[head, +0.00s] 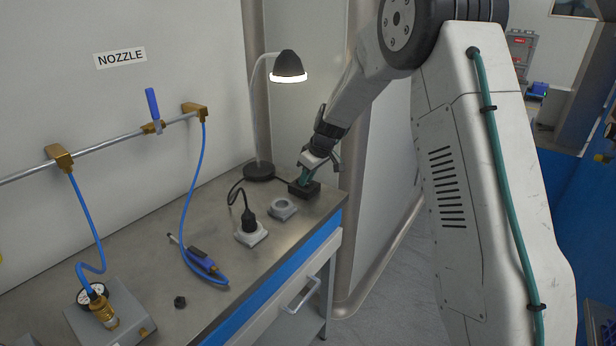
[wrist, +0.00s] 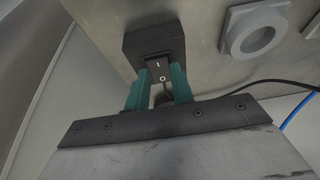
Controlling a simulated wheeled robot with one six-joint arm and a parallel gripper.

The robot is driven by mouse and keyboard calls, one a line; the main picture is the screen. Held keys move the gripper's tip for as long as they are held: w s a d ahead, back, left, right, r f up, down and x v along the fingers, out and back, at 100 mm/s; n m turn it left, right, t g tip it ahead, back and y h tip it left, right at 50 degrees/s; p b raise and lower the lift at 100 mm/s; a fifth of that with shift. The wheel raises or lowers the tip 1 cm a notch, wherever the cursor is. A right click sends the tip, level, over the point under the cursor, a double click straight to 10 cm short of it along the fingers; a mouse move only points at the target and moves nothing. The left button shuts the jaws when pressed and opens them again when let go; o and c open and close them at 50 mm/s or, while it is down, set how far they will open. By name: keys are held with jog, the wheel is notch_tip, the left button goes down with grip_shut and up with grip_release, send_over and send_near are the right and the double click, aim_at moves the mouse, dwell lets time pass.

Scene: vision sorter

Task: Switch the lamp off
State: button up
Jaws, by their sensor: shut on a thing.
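The desk lamp (head: 288,64) stands at the back right of the bench, and the rim under its black shade glows white. A black switch box (head: 312,192) sits on the bench in front of the lamp's base. In the wrist view the box (wrist: 145,40) has a rocker switch (wrist: 158,67) marked I and O. My gripper (head: 304,178) reaches down onto the box. In the wrist view the teal fingers of my gripper (wrist: 160,78) are at either side of the rocker, shut on the switch. The contact itself is partly hidden.
A grey ring block (head: 283,208) and a white socket with a black plug (head: 250,227) stand to the left on the bench. A blue-handled tool (head: 202,261), a dark nut (head: 180,302) and blue hoses (head: 186,190) lie further left. The bench's right edge is close to the box.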

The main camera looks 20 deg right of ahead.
aim_at(309, 184)
jog(key=shift+w+a+r+g+h, duration=0.1)
jog(key=shift+w+g+h, duration=0.1)
jog(key=shift+g+h, duration=0.3)
jog(key=shift+w+a+g+h, duration=0.15)
jog(key=shift+g+h, duration=0.15)
jog(key=shift+g, duration=0.3)
jog(key=o, duration=1)
jog(key=r, duration=0.5)
jog(key=s+r, duration=0.1)
jog(key=r, duration=0.1)
jog(key=shift+d+r, duration=0.35)
jog(key=shift+r, duration=0.05)
